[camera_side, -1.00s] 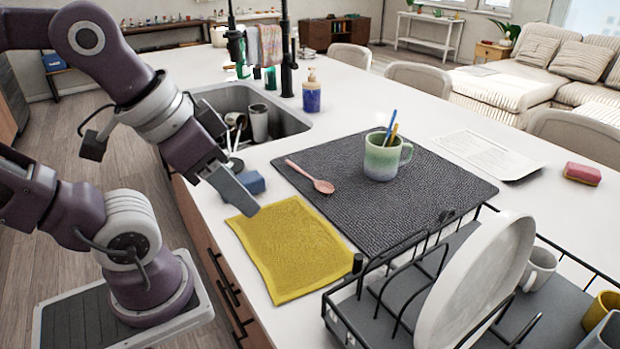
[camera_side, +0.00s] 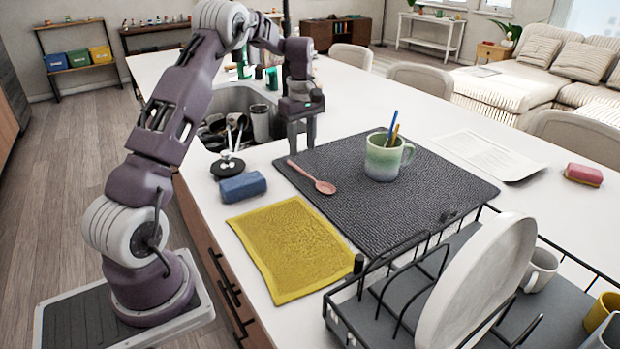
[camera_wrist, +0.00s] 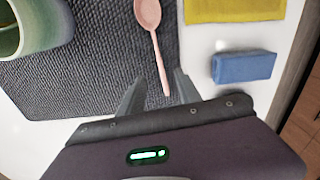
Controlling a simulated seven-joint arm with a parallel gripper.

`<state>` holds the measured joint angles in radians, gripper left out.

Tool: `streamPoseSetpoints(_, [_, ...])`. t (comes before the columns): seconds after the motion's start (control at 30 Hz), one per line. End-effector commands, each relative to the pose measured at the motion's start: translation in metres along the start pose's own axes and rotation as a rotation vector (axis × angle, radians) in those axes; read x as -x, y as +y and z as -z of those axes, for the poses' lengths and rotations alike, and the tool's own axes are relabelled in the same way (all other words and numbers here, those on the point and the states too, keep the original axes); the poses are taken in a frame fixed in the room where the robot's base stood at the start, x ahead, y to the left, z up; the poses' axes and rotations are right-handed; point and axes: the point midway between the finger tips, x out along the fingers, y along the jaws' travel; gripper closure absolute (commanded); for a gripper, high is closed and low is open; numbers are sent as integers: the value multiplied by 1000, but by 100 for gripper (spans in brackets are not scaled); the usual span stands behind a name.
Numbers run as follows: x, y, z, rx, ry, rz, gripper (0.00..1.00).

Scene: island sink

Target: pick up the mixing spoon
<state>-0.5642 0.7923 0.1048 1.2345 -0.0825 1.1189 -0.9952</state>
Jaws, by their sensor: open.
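The pink mixing spoon (camera_side: 318,183) lies on the dark grey drying mat (camera_side: 440,195), its bowl toward the mat's middle and its handle toward the sink side. My gripper (camera_side: 301,143) points down above the handle end of the spoon. In the wrist view, my gripper (camera_wrist: 160,82) is open, with the spoon handle running between its two fingertips. The spoon's bowl (camera_wrist: 148,14) is at the top of that view. I cannot tell the exact height of the fingertips over the mat.
A green mug (camera_side: 382,160) with pens stands on the mat right of the spoon. A blue sponge (camera_side: 243,187) and a yellow cloth (camera_side: 285,250) lie at the counter's near edge. A dish rack (camera_side: 400,310) with a white plate is in front; the sink (camera_side: 222,98) is behind.

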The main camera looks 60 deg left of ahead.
Motion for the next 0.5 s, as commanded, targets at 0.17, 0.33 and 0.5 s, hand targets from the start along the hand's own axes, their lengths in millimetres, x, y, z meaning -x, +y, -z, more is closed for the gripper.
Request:
streamPoseSetpoints(0.17, [-26, -2, -2, 1, -4, 4, 59])
streamPoseSetpoints(0.33, [-58, -2, -5, -2, -2, 2, 59])
streamPoseSetpoints(0.5, [-67, -2, -5, -3, -1, 0, 59])
